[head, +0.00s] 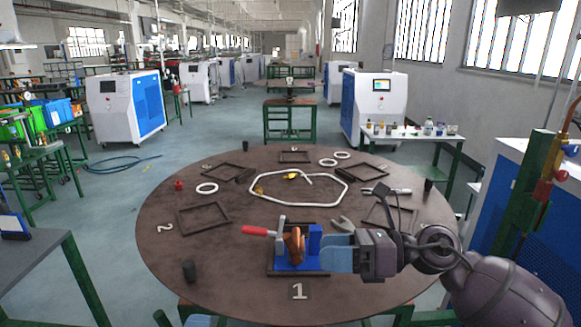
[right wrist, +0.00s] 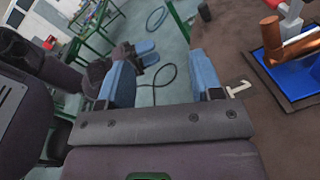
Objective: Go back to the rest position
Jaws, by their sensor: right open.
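My right gripper (head: 338,253) reaches in from the right in the head view, just right of the blue fixture at station 1. In the right wrist view its two blue fingers (right wrist: 158,62) are spread, with nothing between them. The blue fixture (head: 287,264) holds an upright copper-coloured part (head: 295,245), beside a clamp with a red handle (head: 257,231). The copper part also shows in the right wrist view (right wrist: 272,38), apart from the fingers. My left gripper (right wrist: 142,53) shows small and dark with blue fingers in the right wrist view; its opening is unclear.
The round brown table (head: 165,235) carries dark square frames (head: 203,218), a white tube loop (head: 256,202), white rings (head: 207,188) and a grey wrench (head: 341,225). A dark cylinder (head: 189,271) stands at the front left. A green-framed bench (head: 66,246) is at the left.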

